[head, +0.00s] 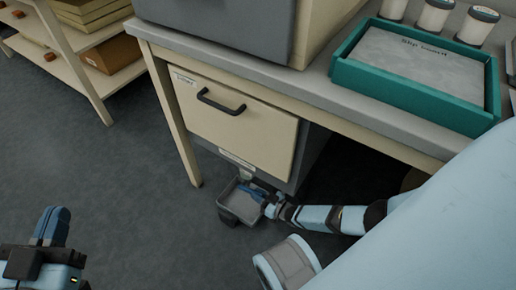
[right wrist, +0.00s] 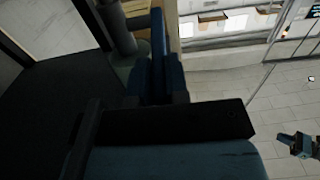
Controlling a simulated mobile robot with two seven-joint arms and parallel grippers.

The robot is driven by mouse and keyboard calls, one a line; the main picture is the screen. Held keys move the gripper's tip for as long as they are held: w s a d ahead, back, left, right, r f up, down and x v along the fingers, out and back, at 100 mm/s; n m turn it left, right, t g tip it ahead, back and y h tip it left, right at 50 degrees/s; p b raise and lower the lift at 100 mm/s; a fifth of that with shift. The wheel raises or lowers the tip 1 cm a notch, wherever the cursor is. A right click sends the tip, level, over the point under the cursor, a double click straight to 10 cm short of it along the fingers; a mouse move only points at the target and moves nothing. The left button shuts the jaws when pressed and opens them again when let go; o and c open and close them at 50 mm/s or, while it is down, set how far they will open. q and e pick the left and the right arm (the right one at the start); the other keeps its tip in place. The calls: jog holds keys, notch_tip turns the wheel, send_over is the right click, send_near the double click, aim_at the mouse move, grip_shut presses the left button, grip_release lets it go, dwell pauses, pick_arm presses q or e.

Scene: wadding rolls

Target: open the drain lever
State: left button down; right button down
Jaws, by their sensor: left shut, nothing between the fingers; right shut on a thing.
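A beige cabinet (head: 240,122) with a black handle hangs under the bench, and a small grey drain pan (head: 228,207) sits below its lower front edge. My right gripper (head: 254,191) reaches in from the right, low under the cabinet, over the pan's right side. It is shut on a small part there, which I take to be the drain lever; the fingers hide most of it. In the right wrist view the blue fingers (right wrist: 154,62) are close together beside a dark upright part (right wrist: 118,30). My left gripper (head: 52,227) is shut and empty at the lower left, far from the cabinet.
The bench top (head: 300,85) overhangs the cabinet, with a bench leg (head: 172,120) at its left. A teal tray (head: 420,103) with a grey board and several white jars stand on top. A shelf (head: 70,55) stands at back left. The floor (head: 110,170) between is clear.

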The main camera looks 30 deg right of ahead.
jog(key=shift+r+p, duration=0.5)
jog(key=shift+p, duration=0.25)
jog(key=shift+w+r+g+p, duration=0.1)
jog(key=shift+r+g+p, duration=0.2)
jog(key=shift+g+p, duration=0.4)
jog(key=shift+r+h+p, duration=0.25)
jog(key=shift+h+p, duration=0.05)
jog(key=shift+p, duration=0.3)
jog(key=shift+w+a+g+p, duration=0.1)
jog(key=shift+w+g+p, duration=0.05)
jog(key=shift+g+p, duration=0.45)
jog(key=shift+p, duration=0.05)
pick_arm(q)
jog(key=s+n+g, duration=0.1)
jog(key=s+d+n+y, duration=0.1)
jog(key=n, duration=0.1)
jog(key=shift+s+d+f+n+g, duration=0.15)
jog(key=shift+d+f+n+g, duration=0.15)
jog(key=shift+f+g, duration=0.1)
pick_arm(e)
jog(key=shift+f, duration=0.1)
jog(key=c, duration=1.1)
grip_release()
